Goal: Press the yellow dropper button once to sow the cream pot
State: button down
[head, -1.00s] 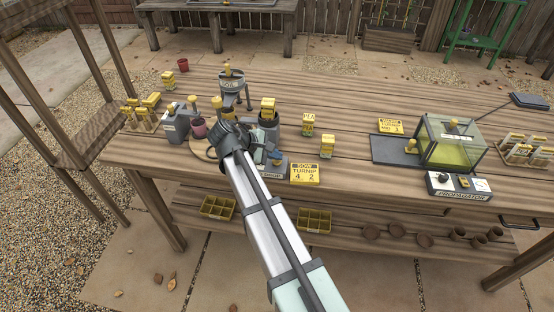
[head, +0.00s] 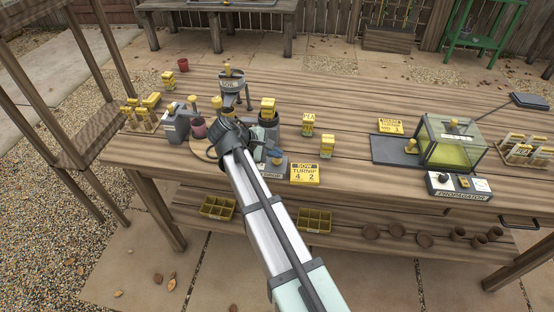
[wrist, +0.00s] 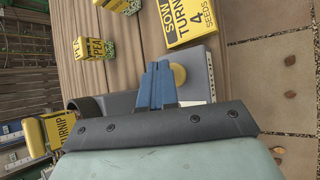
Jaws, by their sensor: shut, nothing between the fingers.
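The yellow dropper button (wrist: 179,74) is a round knob on a grey base (wrist: 200,72) in the wrist view. The grey sowing machine (head: 231,82) stands behind my wrist. I cannot make out a cream pot; a dark reddish pot (head: 198,127) stands left of my wrist.
A yellow sign (head: 305,174) reading SOW TURNIP lies right of the button. Small yellow-topped seed packs (head: 327,147) stand behind it. A glass propagator box (head: 450,143) is farther right.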

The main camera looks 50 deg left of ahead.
aim_at(275, 161)
jog(key=shift+r, duration=0.4)
jog(key=shift+r, duration=0.1)
jog(key=shift+r, duration=2.4)
jog(key=shift+w, duration=0.1)
